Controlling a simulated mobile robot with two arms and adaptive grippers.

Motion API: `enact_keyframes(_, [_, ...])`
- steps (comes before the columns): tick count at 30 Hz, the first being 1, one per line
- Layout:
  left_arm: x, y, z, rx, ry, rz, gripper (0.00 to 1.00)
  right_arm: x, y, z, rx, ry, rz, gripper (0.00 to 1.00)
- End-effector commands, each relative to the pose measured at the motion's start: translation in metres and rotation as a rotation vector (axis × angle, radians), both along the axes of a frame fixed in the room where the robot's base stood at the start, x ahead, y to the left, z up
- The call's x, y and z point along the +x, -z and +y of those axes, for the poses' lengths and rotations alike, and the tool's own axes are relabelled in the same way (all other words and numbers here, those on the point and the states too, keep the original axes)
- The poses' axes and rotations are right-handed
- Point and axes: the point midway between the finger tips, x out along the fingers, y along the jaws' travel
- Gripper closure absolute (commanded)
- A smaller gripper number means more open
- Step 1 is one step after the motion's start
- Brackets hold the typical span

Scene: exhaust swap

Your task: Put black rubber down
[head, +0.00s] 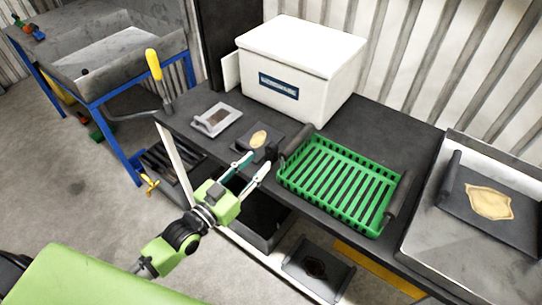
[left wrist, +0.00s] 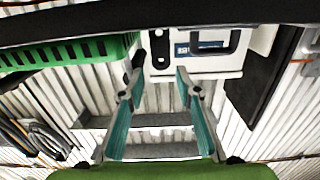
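A small black rubber piece (head: 272,150) stands at the front edge of the dark bench (head: 360,125), left of the green basket. In the left wrist view a black rubber piece with holes (left wrist: 160,48) shows just beyond and between my fingertips. My left gripper (head: 257,163) is open, with its two fingers spread and a gap between them. Its tips are close to the rubber in the head view; I cannot tell whether they touch it. The left gripper's fingers also show in the left wrist view (left wrist: 160,72). My right gripper is not in view.
The green basket (head: 340,181) has dark grips at its ends. Behind are a white box (head: 302,68) and a grey plate (head: 216,119). A black plate with a gold patch (head: 243,137) lies beside the rubber. A metal tray (head: 425,235) is at right.

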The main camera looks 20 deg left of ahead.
Motion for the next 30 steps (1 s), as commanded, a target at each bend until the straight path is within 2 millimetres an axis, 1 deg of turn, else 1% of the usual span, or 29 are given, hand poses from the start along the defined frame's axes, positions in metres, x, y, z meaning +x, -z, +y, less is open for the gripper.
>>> enact_keyframes(1, [0.009, 0.002, -0.003, -0.002, -0.001, -0.003, 0.69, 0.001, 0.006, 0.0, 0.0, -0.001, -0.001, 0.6])
enact_keyframes(3, [0.018, 0.002, -0.006, -0.002, -0.001, -0.002, 0.69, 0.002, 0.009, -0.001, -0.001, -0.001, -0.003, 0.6])
enact_keyframes(10, [0.032, 0.002, -0.011, 0.0, 0.0, 0.0, 0.69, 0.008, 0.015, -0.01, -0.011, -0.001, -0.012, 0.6])
enact_keyframes(15, [0.056, 0.005, -0.017, -0.001, 0.0, -0.002, 0.69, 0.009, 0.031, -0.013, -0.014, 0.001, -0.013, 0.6])
enact_keyframes(19, [0.071, 0.003, -0.022, -0.001, -0.001, 0.0, 0.69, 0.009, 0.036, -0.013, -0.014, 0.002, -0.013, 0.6])
enact_keyframes(22, [0.076, 0.003, -0.024, 0.001, -0.001, 0.002, 0.69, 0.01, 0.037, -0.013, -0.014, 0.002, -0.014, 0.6])
enact_keyframes(29, [0.076, 0.002, -0.024, 0.001, 0.0, 0.003, 0.69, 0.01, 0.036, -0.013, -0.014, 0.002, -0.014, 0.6])
enact_keyframes(30, [0.076, 0.002, -0.024, 0.001, 0.0, 0.003, 0.79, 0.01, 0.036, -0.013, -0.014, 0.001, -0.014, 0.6])
